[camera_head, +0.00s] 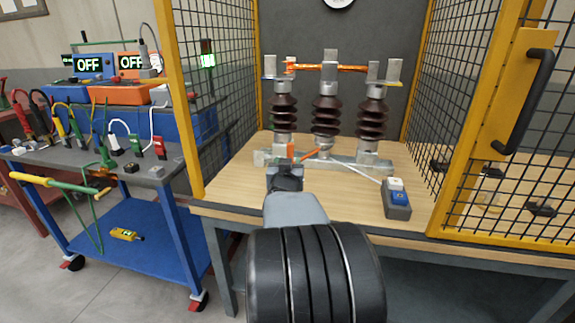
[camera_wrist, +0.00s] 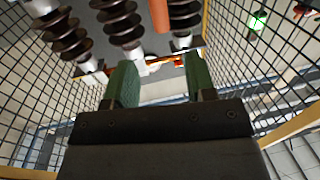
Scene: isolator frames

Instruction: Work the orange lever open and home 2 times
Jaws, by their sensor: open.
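The isolator has several brown ribbed insulators (camera_head: 325,115) on a grey metal base on the wooden bench. An orange bar (camera_head: 335,68) lies level across their tops. The orange lever (camera_head: 309,155) shows low at the front of the base, partly hidden by my gripper (camera_head: 287,170). In the wrist view the lever (camera_wrist: 160,15) is a short orange bar at the top edge, in line with the gap between the green fingers. My gripper also shows there (camera_wrist: 162,75), open and empty, with its fingertips apart from the lever.
Yellow-framed mesh walls (camera_head: 185,100) stand left and right of the bench (camera_head: 235,190). A grey box with white and blue buttons (camera_head: 397,198) sits at the bench's front right. A blue trolley (camera_head: 120,215) with cables and "OFF" displays stands at left.

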